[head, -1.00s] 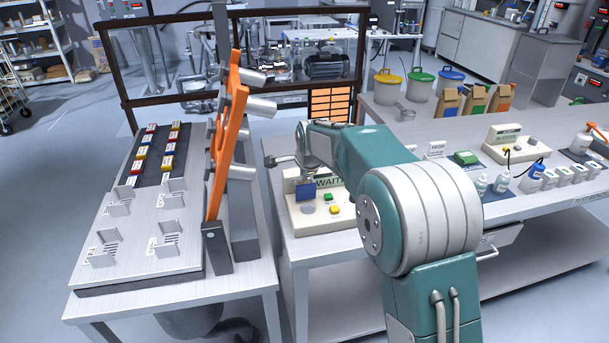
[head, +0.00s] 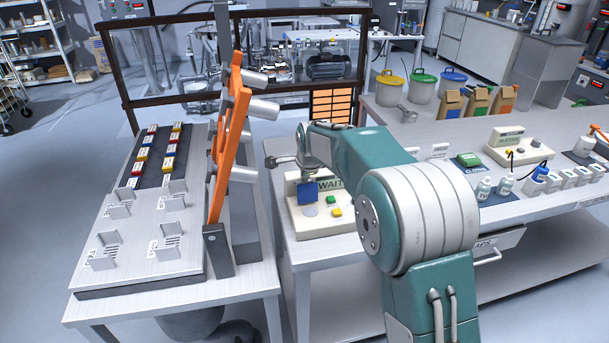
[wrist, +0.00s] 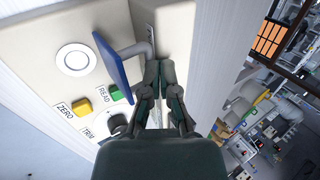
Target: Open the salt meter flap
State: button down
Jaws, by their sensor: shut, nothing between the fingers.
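The salt meter (head: 345,226) is a beige box on the near end of the right bench, with a WAIT display. Its blue flap (head: 307,194) also shows in the wrist view (wrist: 112,66), standing out from the meter's face on a grey bracket. A round pale disc (wrist: 76,60) on the meter face shows beside the flap, uncovered in this view. My gripper (wrist: 161,68) is shut and empty, its fingertips close beside the bracket at the flap's right. I cannot tell if they touch. In the head view the fingertips cannot be made out.
A green button (wrist: 114,92) and a yellow button (wrist: 82,107) sit on the meter face near the flap. An orange rack (head: 228,150) stands on the left table, across a narrow gap. Bottles (head: 483,187) and small containers stand farther right on the bench.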

jog(key=shift+r, duration=0.1)
jog(key=w+v, duration=0.1)
jog(key=v, duration=1.2)
jog(key=s+d+r+n, duration=0.4)
jog(key=s+d, duration=0.2)
jog(key=s, duration=0.3)
jog(key=s+d+f+n, duration=0.2)
jog(key=s+d+n, duration=0.1)
jog(key=s, duration=0.6)
jog(key=s+d+f+n+h, duration=0.1)
jog(key=s+d+n, duration=0.3)
jog(key=s, duration=0.5)
jog(key=s+d+f+n, duration=0.3)
jog(key=s+d+f, duration=0.1)
jog(key=s, duration=0.4)
jog(key=shift+s+d+n+h, duration=0.2)
jog(key=shift+s+n+h, duration=0.1)
jog(key=shift+s+n, duration=0.1)
jog(key=shift+a, duration=0.2)
